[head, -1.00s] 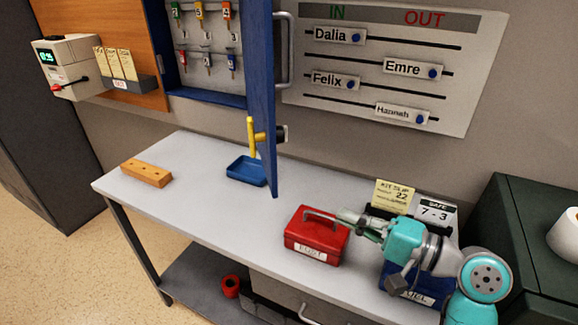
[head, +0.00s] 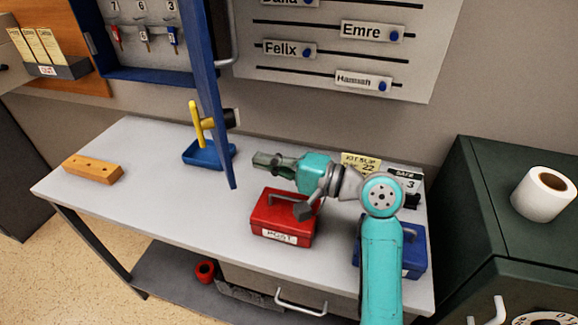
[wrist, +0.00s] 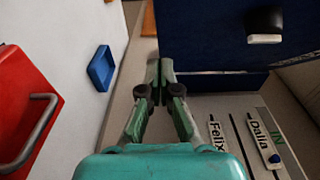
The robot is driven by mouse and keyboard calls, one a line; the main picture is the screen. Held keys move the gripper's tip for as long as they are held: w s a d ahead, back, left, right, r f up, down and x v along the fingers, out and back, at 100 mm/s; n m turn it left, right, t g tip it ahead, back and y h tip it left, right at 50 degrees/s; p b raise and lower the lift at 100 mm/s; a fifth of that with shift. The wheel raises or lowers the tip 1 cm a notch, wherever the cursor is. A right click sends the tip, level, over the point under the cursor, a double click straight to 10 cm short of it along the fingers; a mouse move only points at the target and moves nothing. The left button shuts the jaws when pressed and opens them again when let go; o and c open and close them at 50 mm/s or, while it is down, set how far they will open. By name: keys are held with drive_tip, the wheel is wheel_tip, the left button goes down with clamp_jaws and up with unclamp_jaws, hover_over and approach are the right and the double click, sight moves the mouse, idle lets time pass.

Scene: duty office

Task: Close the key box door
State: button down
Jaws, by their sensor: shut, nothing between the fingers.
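The blue key box (head: 150,77) hangs on the wall with several keys inside. My gripper (head: 258,161) is shut and empty, to the right of the door's lower end and above the red POST box. In the wrist view the shut fingertips (wrist: 160,66) point toward the dark blue door panel (wrist: 220,35). I cannot tell whether they touch it.
The table (head: 130,150) holds a wooden block (head: 93,169), a blue tray (head: 209,153), the red POST box (head: 284,217) and a blue box (head: 414,250). A name board (head: 340,45) is on the wall. A green safe (head: 480,200) stands at right.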

drive_tip(key=shift+s+a, duration=0.2)
drive_tip(key=shift+a, duration=0.45)
drive_tip(key=shift+s+a, duration=0.25)
drive_tip(key=shift+a, duration=0.45)
drive_tip(key=shift+s+a, duration=0.2)
drive_tip(key=shift+a, duration=0.45)
